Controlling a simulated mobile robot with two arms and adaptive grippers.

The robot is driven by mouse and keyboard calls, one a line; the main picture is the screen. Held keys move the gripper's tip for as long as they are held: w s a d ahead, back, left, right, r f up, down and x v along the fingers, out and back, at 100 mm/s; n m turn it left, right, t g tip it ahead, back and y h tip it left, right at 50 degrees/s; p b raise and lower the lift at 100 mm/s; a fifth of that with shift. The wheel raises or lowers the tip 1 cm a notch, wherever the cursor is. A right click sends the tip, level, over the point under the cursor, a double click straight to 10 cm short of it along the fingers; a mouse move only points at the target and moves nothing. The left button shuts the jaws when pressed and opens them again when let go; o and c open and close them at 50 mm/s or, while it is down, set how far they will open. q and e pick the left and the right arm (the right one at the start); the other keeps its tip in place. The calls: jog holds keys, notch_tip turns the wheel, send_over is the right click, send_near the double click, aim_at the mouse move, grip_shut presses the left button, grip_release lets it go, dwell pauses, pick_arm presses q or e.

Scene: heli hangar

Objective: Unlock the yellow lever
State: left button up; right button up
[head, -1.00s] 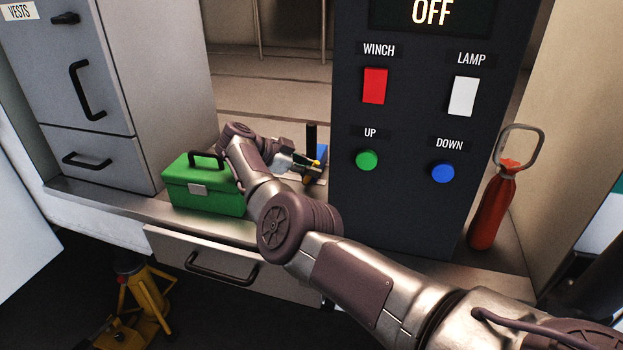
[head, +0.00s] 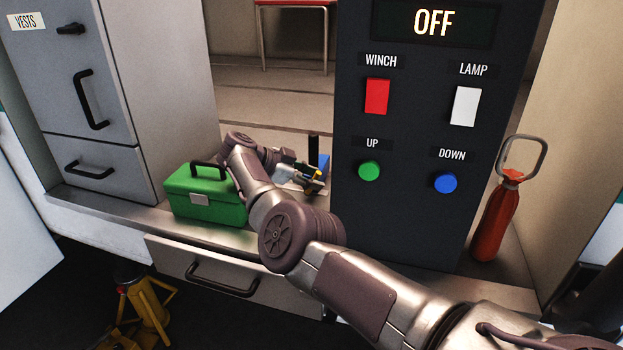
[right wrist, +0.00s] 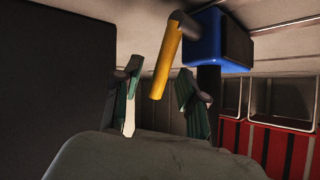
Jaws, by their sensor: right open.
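The yellow lever (right wrist: 166,60) hangs tilted from a pivot beside a blue block (right wrist: 222,40) in the right wrist view. My right gripper (right wrist: 162,98) is open, with one finger on each side of the lever's lower end in that picture. I cannot tell whether a finger touches it. In the head view the right gripper (head: 314,181) is small, by the blue block (head: 323,161) on the counter. The lever (head: 317,174) is a tiny yellow spot there, partly hidden by the gripper. My left gripper is not in view.
A black control panel (head: 410,215) reading OFF stands just right of the gripper. A green toolbox (head: 207,208) stands left of my right forearm on the metal counter (head: 130,213). A red bottle with a handle (head: 494,220) stands right of the panel.

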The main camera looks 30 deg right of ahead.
notch_tip(320, 180, up, 10)
jog(key=shift+f, duration=0.1)
dwell(0.4)
